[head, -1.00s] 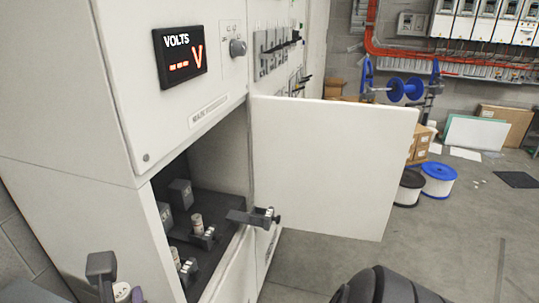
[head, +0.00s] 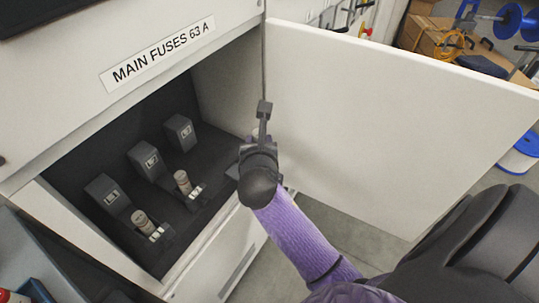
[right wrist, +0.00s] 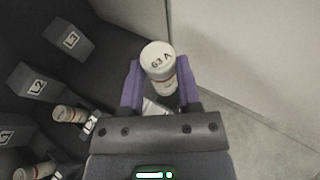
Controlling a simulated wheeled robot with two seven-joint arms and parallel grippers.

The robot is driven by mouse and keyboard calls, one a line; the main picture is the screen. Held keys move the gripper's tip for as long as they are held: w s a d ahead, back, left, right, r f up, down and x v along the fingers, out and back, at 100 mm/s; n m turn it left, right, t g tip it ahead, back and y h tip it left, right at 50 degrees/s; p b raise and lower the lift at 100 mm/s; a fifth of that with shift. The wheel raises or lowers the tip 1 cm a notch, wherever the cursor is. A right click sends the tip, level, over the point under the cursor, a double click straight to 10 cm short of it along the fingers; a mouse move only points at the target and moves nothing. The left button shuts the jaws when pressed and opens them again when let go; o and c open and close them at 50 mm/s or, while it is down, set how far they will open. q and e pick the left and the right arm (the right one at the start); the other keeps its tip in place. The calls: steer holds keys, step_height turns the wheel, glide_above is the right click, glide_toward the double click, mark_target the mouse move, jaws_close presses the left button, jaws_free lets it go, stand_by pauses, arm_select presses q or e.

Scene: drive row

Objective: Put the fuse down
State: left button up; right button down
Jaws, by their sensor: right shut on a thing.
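My right gripper (head: 263,112) is at the right end of the open fuse compartment, by the door hinge side. In the right wrist view its purple fingers are shut on a pale cylindrical fuse (right wrist: 160,65) marked 63 A, its top face toward the camera. In the head view my gripper and wrist mostly hide this fuse. The L3 block (right wrist: 67,40) stands to the left of the held fuse, and no fuse shows directly by it. Two other fuses sit by their blocks: one at L2 (head: 183,182) and one at L1 (head: 145,222). My left gripper is not in view.
The white cabinet door (head: 385,115) stands open to the right of my gripper. A label reading MAIN FUSES 63 A (head: 157,52) is above the compartment. Grey floor (head: 335,212) shows below the door. A blue reel (head: 515,20) and boxes stand at the back right.

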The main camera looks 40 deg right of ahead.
step_height(320, 180, down, 11)
steer(key=b, duration=0.6)
steer(key=shift+d+r, duration=0.15)
steer(key=shift+r, duration=0.2)
steer(key=shift+f, duration=0.15)
steer(key=shift+c, duration=1.5)
jaws_free()
